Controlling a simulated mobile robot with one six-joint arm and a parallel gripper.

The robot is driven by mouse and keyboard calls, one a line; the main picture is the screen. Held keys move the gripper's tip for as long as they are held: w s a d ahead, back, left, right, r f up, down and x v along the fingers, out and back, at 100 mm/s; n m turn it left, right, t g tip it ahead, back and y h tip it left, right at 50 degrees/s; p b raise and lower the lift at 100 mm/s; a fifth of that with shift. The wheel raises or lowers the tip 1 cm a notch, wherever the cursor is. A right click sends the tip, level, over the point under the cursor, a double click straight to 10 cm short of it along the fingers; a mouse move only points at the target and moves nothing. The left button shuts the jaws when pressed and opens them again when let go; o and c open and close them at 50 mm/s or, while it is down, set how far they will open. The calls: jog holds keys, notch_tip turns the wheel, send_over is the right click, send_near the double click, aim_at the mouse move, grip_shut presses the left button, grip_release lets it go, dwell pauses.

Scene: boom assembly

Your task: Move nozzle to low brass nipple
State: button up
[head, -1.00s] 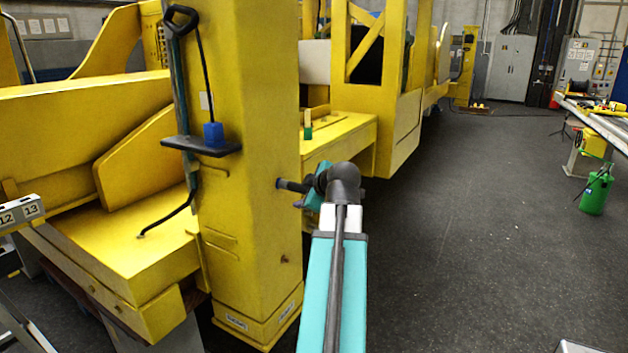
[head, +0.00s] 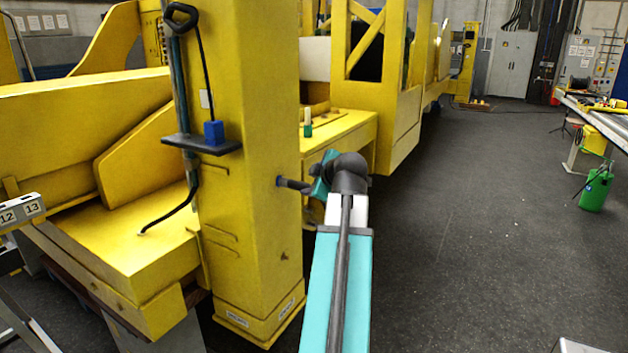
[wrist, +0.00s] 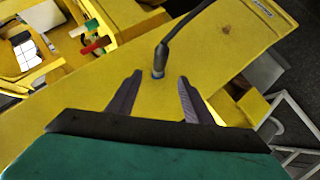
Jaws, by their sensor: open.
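The nozzle (wrist: 158,70), a grey fitting on the end of a dark hose, stands on the yellow column's face in the wrist view. A blue ring shows at its foot. My gripper (wrist: 158,82) is open, with one finger on each side of the nozzle's line; I cannot tell whether they touch it. In the head view my gripper (head: 308,187) is beside the column's right face, largely hidden by my arm. A small brownish fitting, likely the low brass nipple (head: 284,257), is lower on that face. It also shows as a small spot in the wrist view (wrist: 195,43).
The yellow column (head: 245,230) bears a dark shelf (head: 203,145) with a blue block (head: 214,133) and a black handle (head: 181,18). A yellow deck with a green-and-white item (head: 307,124) lies behind. The dark floor at right is open, with a green can (head: 594,191) far off.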

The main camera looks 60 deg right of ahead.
aim_at(298, 185)
jog(key=shift+p+x, duration=1.4)
jog(key=shift+x, duration=4.55)
jog(key=shift+f, duration=0.1)
grip_shut()
